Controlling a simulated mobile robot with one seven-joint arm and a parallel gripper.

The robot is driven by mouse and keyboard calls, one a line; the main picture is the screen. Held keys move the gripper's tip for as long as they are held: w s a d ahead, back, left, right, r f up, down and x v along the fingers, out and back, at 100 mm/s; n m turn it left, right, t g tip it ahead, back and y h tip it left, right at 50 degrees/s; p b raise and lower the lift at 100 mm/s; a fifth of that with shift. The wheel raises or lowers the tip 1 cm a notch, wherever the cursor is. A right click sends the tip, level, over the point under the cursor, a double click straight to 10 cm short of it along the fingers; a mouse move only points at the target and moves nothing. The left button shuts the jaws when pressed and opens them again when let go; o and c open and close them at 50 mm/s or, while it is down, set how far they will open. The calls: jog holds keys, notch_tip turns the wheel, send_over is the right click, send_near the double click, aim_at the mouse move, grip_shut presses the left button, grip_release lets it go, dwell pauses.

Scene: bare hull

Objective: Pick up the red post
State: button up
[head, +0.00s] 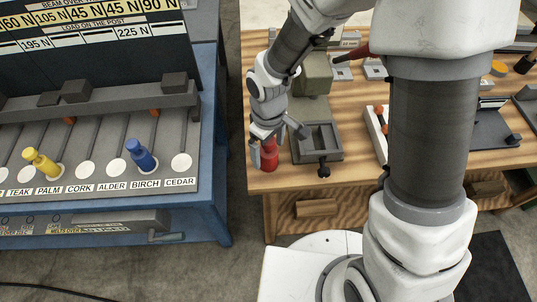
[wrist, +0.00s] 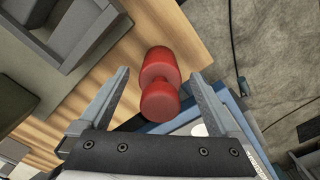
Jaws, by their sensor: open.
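The red post (head: 269,156) stands upright at the left front corner of the wooden workbench in the head view. In the wrist view the red post (wrist: 160,84) shows its round knob and wider body between the two fingers. My gripper (head: 264,152) is at the post, with one finger visible on its left side. In the wrist view my gripper (wrist: 160,88) is open, with a finger on each side of the post and gaps between. The post's lower end is partly out of sight.
A grey vise (head: 318,143) sits close right of the post on the bench (head: 350,172). A blue-framed test rig (head: 215,205) with a yellow post (head: 41,161) and a blue post (head: 141,156) stands left across a gap of floor.

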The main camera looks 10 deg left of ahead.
notch_tip(320, 180, down, 2)
grip_shut()
dwell(0.6)
jog(key=shift+r, duration=0.1)
